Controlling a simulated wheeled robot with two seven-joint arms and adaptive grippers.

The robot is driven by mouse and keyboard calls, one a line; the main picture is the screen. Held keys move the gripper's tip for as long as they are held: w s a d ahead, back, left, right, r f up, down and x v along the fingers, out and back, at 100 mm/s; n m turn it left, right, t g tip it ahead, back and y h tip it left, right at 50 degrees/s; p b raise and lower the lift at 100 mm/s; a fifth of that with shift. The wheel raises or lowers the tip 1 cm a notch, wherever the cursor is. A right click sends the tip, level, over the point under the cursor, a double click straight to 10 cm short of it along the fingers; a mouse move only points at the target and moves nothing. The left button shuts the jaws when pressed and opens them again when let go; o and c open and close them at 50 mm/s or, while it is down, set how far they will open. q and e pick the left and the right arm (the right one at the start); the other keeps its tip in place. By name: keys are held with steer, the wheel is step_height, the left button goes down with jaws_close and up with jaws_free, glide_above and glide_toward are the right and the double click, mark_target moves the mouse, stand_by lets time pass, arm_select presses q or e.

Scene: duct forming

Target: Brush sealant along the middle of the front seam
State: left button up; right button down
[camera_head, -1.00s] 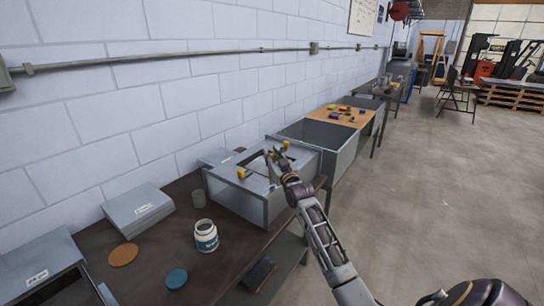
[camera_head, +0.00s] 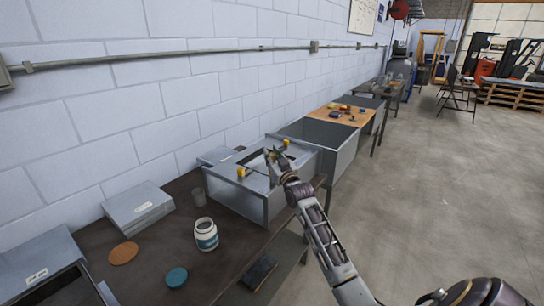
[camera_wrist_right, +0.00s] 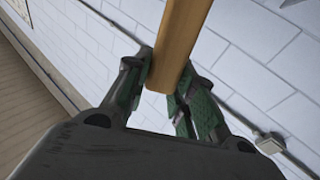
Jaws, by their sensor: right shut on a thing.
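My right gripper (camera_head: 275,162) is over the top of a grey sheet-metal duct (camera_head: 232,196) on the bench. In the right wrist view the right gripper (camera_wrist_right: 165,85) is shut on a wooden handle (camera_wrist_right: 180,40), likely the brush's; the bristles are out of that view. In the head view the brush is too small to tell apart from the fingers. A seam on the duct cannot be made out clearly. A white jar with a teal label (camera_head: 206,235) stands open on the bench, in front of the duct. My left gripper is not in view.
An open metal bin (camera_head: 345,158) stands beyond the duct. The wall runs along the left.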

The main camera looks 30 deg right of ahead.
steer(key=shift+w+d, duration=0.3)
steer(key=shift+d, duration=0.4)
steer(key=shift+w+d, duration=0.25)
steer(key=shift+d, duration=0.4)
steer(key=shift+d+b, duration=0.15)
steer(key=shift+b, duration=0.15)
steer(key=shift+w+d+b, duration=0.15)
steer(key=shift+w+d, duration=0.2)
steer(key=shift+d, duration=0.35)
steer(key=shift+w+d+b, duration=0.15)
steer(key=shift+w+d, duration=0.15)
steer(key=shift+d, duration=0.4)
steer(key=shift+d, duration=0.1)
steer(key=shift+w+d+f+b, duration=0.1)
steer(key=shift+w+d+b, duration=0.2)
steer(key=shift+d, duration=0.35)
steer(key=shift+w+d+f+b, duration=0.1)
steer(key=shift+w+d+b, duration=0.15)
steer(key=shift+d, duration=0.35)
steer(key=shift+d, duration=0.2)
